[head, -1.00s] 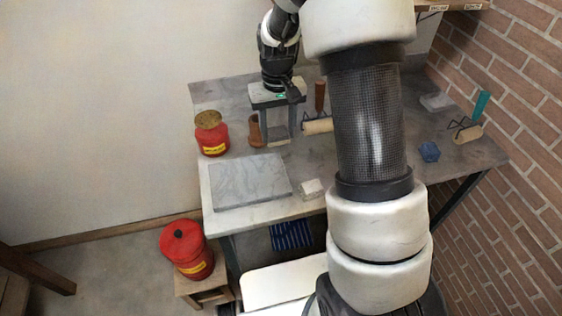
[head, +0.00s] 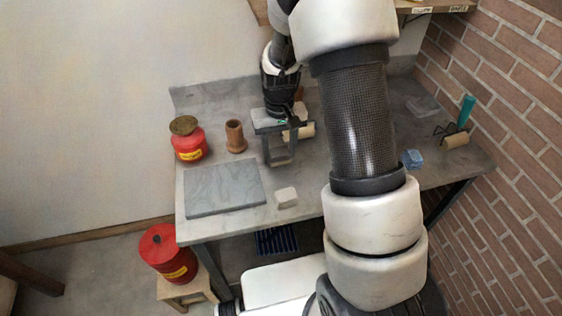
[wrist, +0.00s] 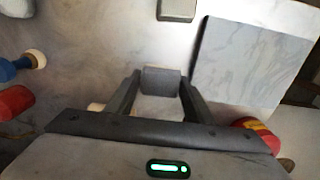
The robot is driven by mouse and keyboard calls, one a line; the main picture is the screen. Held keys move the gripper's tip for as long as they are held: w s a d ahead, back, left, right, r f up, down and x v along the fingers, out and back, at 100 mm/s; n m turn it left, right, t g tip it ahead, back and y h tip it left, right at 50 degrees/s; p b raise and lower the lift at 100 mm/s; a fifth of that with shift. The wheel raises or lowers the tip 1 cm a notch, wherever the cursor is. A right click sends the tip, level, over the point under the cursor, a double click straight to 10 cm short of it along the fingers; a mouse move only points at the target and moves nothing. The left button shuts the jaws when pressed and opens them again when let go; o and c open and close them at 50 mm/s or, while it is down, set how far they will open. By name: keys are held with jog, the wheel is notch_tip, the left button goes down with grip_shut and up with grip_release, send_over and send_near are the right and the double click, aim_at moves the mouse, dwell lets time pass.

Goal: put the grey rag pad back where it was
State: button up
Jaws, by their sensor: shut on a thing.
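My gripper (head: 279,160) is over the middle of the bench, fingers pointing down. In the wrist view its fingers (wrist: 158,82) are shut on a small dark grey block-like piece (wrist: 160,80), apparently the grey rag pad. The piece sits between the fingertips. In the head view the fingers and arm largely hide it, and I cannot tell whether it touches the bench. The place it came from is not marked in these frames.
A grey marble slab (head: 225,189) and a pale block (head: 286,197) lie in front. A brown cup (head: 235,136) and red can (head: 187,140) stand left. A pale roller (head: 299,132) lies close behind my gripper. A blue block (head: 411,159) is to the right.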

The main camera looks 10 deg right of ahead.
aim_at(280, 162)
jog(key=shift+f, duration=2.2)
jog(key=shift+f, duration=0.25)
jog(key=o, duration=1.1)
jog(key=shift+r, duration=0.1)
